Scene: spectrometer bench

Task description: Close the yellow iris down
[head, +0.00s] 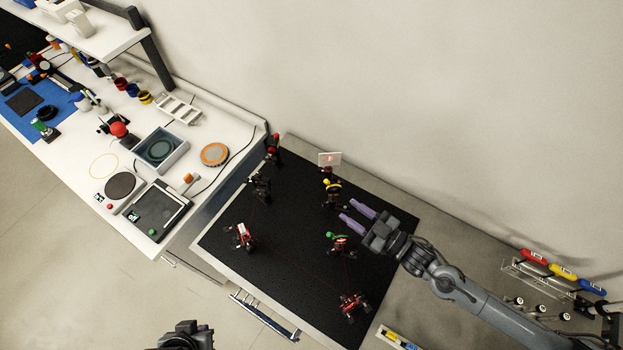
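The yellow iris (332,186) is a small yellow-and-black ring mount standing upright on the black optical breadboard (290,265), near its back edge. A white card with a red mark (330,159) stands just behind it. My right gripper (347,210) comes in from the lower right with its two lilac fingers apart and nothing between them. Its fingertips point toward the iris and sit a short way below and right of it in the picture, with a visible gap. The iris's lever is too small to make out. My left gripper's fingers do not show.
A green-topped mount (338,240) stands close below my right gripper. Dark and red mounts line the back left. A cluttered white bench (150,235) adjoins on the left.

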